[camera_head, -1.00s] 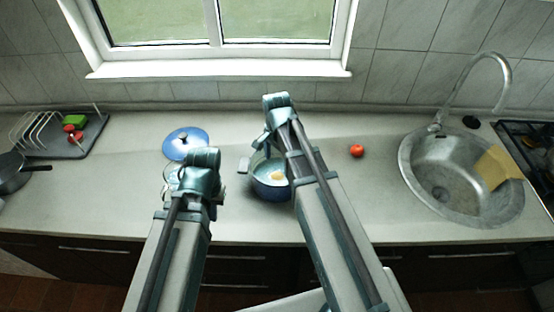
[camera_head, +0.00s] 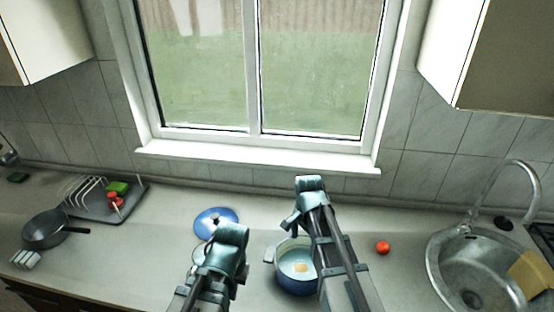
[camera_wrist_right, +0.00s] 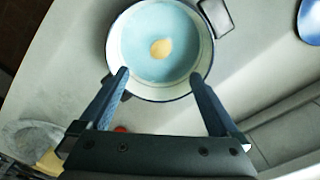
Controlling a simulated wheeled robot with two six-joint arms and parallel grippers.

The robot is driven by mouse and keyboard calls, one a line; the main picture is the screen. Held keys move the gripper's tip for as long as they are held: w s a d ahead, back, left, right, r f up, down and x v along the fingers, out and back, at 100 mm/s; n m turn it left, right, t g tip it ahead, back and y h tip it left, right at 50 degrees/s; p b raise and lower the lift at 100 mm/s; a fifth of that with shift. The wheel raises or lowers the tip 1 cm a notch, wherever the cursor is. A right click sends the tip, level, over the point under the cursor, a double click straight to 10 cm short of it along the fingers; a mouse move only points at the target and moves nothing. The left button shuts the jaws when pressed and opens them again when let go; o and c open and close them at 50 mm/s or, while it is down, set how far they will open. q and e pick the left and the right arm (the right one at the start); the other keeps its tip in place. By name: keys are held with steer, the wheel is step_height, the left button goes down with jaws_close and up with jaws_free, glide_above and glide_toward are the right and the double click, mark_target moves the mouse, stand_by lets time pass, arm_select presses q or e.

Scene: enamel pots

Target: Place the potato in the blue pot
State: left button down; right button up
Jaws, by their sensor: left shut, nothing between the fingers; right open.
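The blue pot (camera_head: 297,285) stands on the counter below my right arm; it also shows in the right wrist view (camera_wrist_right: 190,91). The yellowish potato (camera_head: 301,267) lies inside the pot, on its light-blue bottom, and shows clearly in the right wrist view (camera_wrist_right: 161,49). My right gripper (camera_wrist_right: 160,75) is open and empty, its fingertips over the pot's near rim. I cannot tell its exact height. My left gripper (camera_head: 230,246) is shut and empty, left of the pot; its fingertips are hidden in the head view.
A blue lid (camera_head: 216,221) lies behind my left gripper. A tomato (camera_head: 383,247) lies right of the pot. The sink (camera_head: 440,262) is at the far right. A dish rack (camera_head: 90,205) and a dark pan (camera_head: 45,230) stand at the left. Counter between pan and lid is clear.

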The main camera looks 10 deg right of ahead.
steer(key=s+a+f+n+b, duration=0.2)
steer(key=s+a+n, duration=0.3)
steer(key=s+n, duration=0.2)
steer(key=s+a+f+n+h+b, duration=0.1)
steer(key=s+a+f+n+b, duration=0.1)
steer(key=s+a+n, duration=0.3)
steer(key=s+n, duration=0.2)
steer(key=n, duration=0.2)
steer(key=shift+s+a+f+b, duration=0.15)
steer(key=shift+a+f+b, duration=0.1)
steer(key=shift+f+b, duration=0.1)
